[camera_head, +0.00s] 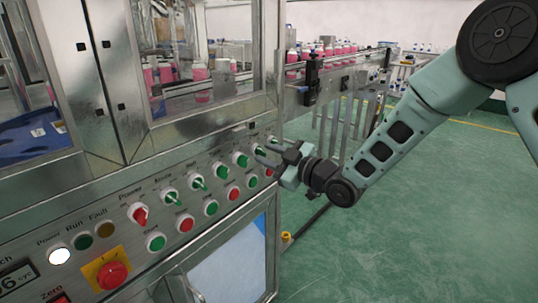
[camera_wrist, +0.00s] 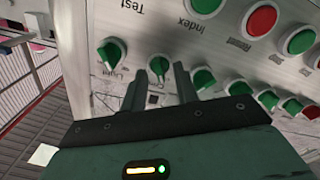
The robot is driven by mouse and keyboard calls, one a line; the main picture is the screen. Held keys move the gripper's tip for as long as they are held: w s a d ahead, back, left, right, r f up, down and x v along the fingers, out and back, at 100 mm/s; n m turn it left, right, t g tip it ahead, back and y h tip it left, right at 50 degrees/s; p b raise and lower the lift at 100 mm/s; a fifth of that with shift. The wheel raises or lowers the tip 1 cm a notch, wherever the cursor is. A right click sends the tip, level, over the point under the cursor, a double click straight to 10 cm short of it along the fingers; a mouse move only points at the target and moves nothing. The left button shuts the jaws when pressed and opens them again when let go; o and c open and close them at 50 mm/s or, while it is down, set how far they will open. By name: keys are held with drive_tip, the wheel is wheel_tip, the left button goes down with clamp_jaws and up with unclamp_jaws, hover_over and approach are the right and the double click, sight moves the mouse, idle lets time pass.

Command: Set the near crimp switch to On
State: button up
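A row of rotary switches runs along the sloping steel control panel (camera_head: 100,213). My gripper (camera_head: 273,152) is at the right end of this row, its two fingers apart and pointing at the panel. In the wrist view, a green switch (camera_wrist: 160,64) shows at the fingertips, partly hidden by them; its label is hidden or unreadable, so I cannot tell whether it is the crimp switch. My gripper (camera_wrist: 168,75) looks open there, and contact with the knob cannot be told. Beside it are a green switch marked Light (camera_wrist: 110,52) and another green switch (camera_wrist: 203,79).
A red rotary switch (camera_head: 139,215) and several push buttons, such as a green one (camera_head: 156,242), are on the panel. A large red knob (camera_head: 112,275) sits at lower left. A conveyor with pink bottles (camera_head: 293,57) stands behind. The green floor at right is clear.

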drive_tip(key=shift+a, duration=0.15)
drive_tip(key=shift+c, duration=0.3)
clamp_jaws()
drive_tip(key=shift+w+m, duration=0.1)
drive_tip(key=shift+m, duration=0.3)
drive_tip(key=m+p, duration=0.2)
drive_tip(key=m, duration=0.9)
idle(0.4)
